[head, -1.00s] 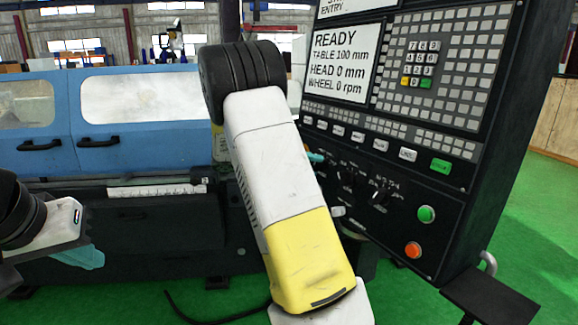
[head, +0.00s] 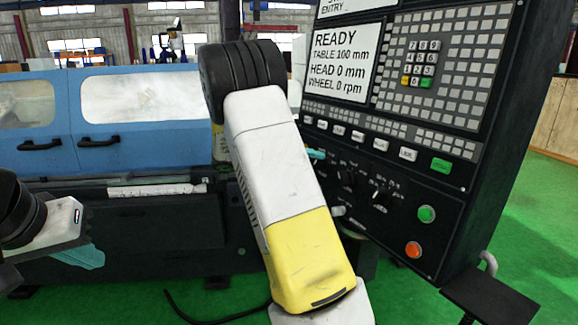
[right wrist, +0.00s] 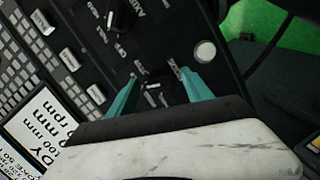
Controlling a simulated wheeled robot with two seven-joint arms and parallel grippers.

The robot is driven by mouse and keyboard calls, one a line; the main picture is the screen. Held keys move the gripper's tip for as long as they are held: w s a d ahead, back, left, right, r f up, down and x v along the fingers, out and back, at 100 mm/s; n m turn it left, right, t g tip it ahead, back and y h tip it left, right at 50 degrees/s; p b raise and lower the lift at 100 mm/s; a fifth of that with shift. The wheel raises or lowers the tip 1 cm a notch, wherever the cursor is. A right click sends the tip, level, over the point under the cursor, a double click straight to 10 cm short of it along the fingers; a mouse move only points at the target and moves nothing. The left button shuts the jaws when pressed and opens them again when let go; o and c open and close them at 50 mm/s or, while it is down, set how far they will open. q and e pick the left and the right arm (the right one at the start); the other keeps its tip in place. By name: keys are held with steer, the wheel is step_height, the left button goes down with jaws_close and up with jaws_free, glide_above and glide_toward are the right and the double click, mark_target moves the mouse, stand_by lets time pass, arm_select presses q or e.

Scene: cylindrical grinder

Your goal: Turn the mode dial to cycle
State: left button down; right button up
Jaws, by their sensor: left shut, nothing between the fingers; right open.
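A row of black rotary dials with white lettering sits on the lower part of the black control panel. One dial (head: 347,178) and another dial (head: 380,196) show in the head view, but the lettering is too small to tell which is the mode dial. My right gripper (right wrist: 162,90) is open at the panel, its teal fingers apart on either side of a dark dial with a pale mark (right wrist: 152,86); contact is unclear. In the head view, my right arm hides most of this gripper. My left gripper (head: 82,257) is shut and empty at the far left, away from the panel.
The screen (head: 341,62) reads READY. A green button (head: 426,214) and an orange button (head: 413,250) sit right of the dials. A pale round knob (right wrist: 205,51) is near the right finger. The blue grinder (head: 145,150) stands behind; a dark shelf (head: 490,297) projects at lower right.

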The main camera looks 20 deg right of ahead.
steer(key=v, duration=0.7)
steer(key=shift+a, duration=0.4)
